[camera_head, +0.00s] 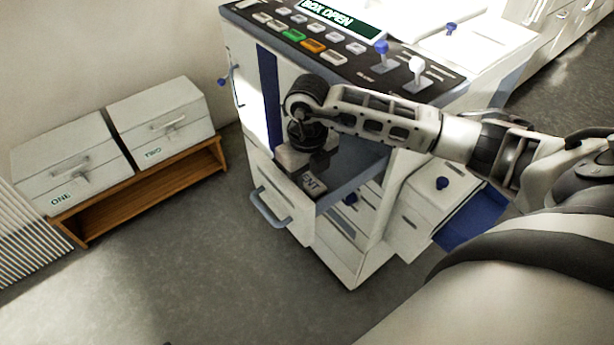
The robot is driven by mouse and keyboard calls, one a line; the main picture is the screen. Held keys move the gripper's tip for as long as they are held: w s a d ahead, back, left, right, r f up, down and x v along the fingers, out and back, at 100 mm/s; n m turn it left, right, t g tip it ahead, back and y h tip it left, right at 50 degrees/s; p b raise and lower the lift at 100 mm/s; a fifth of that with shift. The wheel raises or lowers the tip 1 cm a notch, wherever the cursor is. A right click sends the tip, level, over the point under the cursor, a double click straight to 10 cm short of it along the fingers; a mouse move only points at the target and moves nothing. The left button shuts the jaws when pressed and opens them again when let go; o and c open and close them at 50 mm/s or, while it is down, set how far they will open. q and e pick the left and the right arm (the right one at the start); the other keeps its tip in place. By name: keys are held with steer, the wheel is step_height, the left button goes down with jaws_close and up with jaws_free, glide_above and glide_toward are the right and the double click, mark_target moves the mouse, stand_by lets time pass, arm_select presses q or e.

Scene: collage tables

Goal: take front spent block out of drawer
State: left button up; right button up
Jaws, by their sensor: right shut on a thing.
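The drawer (347,190) of the white cabinet is pulled open, with a grey handle (268,211) on its front. A dark block with pale lettering ending in "NT" (311,184) is at the front of the drawer. My right gripper (306,170) reaches down into the drawer and is shut on this block. The gripper hides the block's upper part and much of the drawer's inside. I cannot tell whether the block touches the drawer floor. My left gripper is not in view.
The cabinet's top panel (395,75) carries buttons, levers and a screen reading "BOX OPEN". Boxes marked ONE (65,165) and TWO (160,115) stand on a low wooden shelf (150,198) at left. The floor in front is clear.

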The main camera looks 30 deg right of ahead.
mark_target(330, 174)
steer(key=shift+w+d+b, duration=0.15)
steer(key=shift+d+b, duration=0.2)
steer(key=shift+d, duration=1.2)
steer(key=shift+w+d+b, duration=0.1)
steer(key=shift+d+b, duration=0.25)
steer(key=shift+d, duration=1.2)
steer(key=o, duration=1)
steer(key=shift+o, duration=0.2)
step_height(330, 174, up, 16)
steer(key=shift+b, duration=0.3)
